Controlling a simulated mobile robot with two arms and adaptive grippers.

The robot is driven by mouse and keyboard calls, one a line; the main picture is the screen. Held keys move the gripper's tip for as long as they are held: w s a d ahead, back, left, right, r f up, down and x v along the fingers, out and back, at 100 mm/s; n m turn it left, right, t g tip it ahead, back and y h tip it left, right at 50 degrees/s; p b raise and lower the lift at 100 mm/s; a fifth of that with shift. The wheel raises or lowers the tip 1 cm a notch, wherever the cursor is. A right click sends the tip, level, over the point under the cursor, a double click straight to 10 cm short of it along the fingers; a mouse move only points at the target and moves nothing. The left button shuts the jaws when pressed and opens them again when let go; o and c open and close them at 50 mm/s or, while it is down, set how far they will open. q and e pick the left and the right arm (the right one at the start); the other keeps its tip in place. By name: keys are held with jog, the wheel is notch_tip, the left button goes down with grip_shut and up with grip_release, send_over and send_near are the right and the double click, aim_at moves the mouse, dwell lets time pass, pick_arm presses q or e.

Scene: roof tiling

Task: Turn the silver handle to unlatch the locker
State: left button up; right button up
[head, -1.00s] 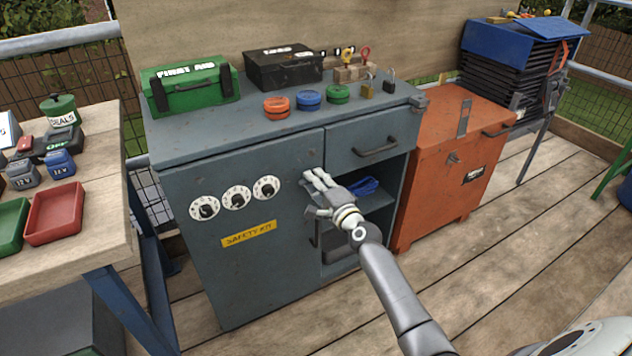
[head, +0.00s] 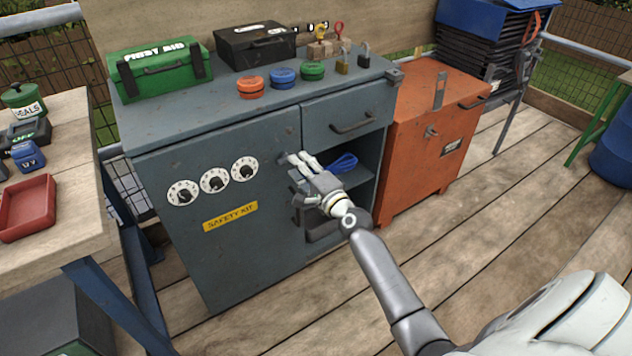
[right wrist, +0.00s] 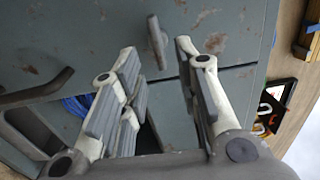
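The grey-blue locker (head: 250,270) stands upright with its door shut, with a yellow SAFETY KIT label (head: 231,216) on the door. The small silver handle (head: 283,131) sits near the door's upper right corner. In the right wrist view the silver handle (right wrist: 157,42) shows as a short upright bar between and just beyond my fingertips. My right gripper (head: 297,176) is open and empty in front of the door's right edge, below the handle in the head view. Its spread fingers (right wrist: 157,58) show in the wrist view, apart from the handle. My left gripper is not in view.
Three white dials (head: 214,180) are on the door. A drawer (head: 345,118) and an open shelf with a blue coil (head: 343,163) lie to its right. An orange cabinet (head: 415,165) stands at right, a wooden table (head: 75,215) at left. The floor in front is clear.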

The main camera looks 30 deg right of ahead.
jog(key=s, duration=0.8)
jog(key=shift+s+d, duration=0.15)
jog(key=shift+s, duration=0.15)
